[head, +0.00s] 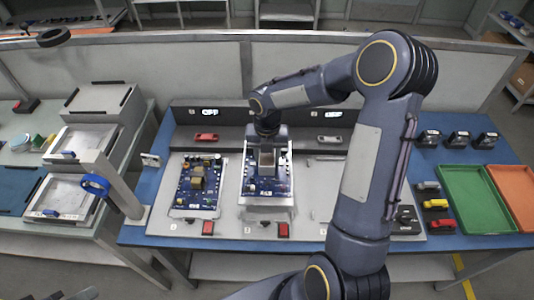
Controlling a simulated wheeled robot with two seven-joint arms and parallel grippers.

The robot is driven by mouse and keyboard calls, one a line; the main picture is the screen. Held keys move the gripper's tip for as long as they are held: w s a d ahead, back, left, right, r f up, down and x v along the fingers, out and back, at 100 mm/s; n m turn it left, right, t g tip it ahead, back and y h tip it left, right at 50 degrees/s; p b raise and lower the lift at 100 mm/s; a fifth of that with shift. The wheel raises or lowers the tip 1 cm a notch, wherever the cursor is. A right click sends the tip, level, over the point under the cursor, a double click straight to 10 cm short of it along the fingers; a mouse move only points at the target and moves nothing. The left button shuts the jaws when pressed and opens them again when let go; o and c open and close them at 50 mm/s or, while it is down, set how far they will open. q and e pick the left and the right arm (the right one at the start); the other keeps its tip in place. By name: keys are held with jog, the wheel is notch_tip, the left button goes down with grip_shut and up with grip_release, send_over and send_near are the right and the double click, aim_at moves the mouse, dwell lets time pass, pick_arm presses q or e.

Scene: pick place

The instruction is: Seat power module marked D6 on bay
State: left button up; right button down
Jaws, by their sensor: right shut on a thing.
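My right arm reaches in from the bottom right over the work table. Its gripper (267,150) points down over the blue circuit board (252,205) in the middle bay. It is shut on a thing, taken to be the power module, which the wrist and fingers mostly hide. I cannot read a D6 mark or tell whether it touches the board. Several black modules (458,140) with white labels stand at the table's right back; their marks are too small to read.
Another populated board (198,184) lies in the left bay. Two displays (210,114) above the bays read OFF. A green tray (468,196) and an orange tray (515,190) lie at right, beside small grey, yellow (436,204) and red parts. My forearm covers much of the right bay.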

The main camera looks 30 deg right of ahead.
jog(key=shift+f+b, duration=1.9)
jog(key=shift+f, duration=0.4)
jog(key=shift+f+b, duration=0.55)
jog(key=shift+f, duration=0.4)
jog(key=shift+f, duration=1)
dwell(0.3)
jog(key=c, duration=0.7)
grip_release()
jog(key=shift+f, duration=0.1)
jog(key=c, duration=0.3)
jog(key=shift+c, duration=0.2)
